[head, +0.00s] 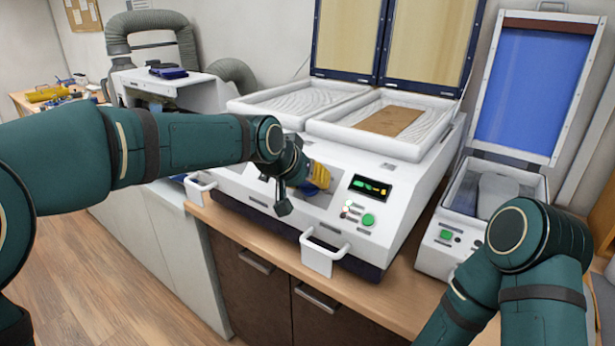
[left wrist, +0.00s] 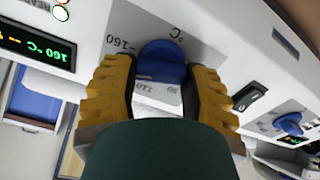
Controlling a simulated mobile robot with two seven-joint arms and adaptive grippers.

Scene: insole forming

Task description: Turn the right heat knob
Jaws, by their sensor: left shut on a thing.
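The right heat knob (left wrist: 162,60) is blue and sits on the machine's white front panel, over a grey temperature scale with printed numbers. My left gripper (left wrist: 160,78) has its yellow fingers on either side of this knob and is shut on it. In the head view the left gripper (head: 319,177) is at the front panel, left of the lit display (head: 370,187); its fingers and wrist largely hide the knob there. A second blue knob (left wrist: 289,122) shows farther along the panel in the left wrist view. My right gripper is not in view; only the right arm shows.
The white forming machine (head: 260,190) has its lid (head: 345,40) raised, with a brown sheet (head: 390,120) in the right tray. A green button (head: 368,220) and a white front handle (head: 322,254) are close to the left gripper. A smaller blue-lidded unit (head: 535,90) stands at the right.

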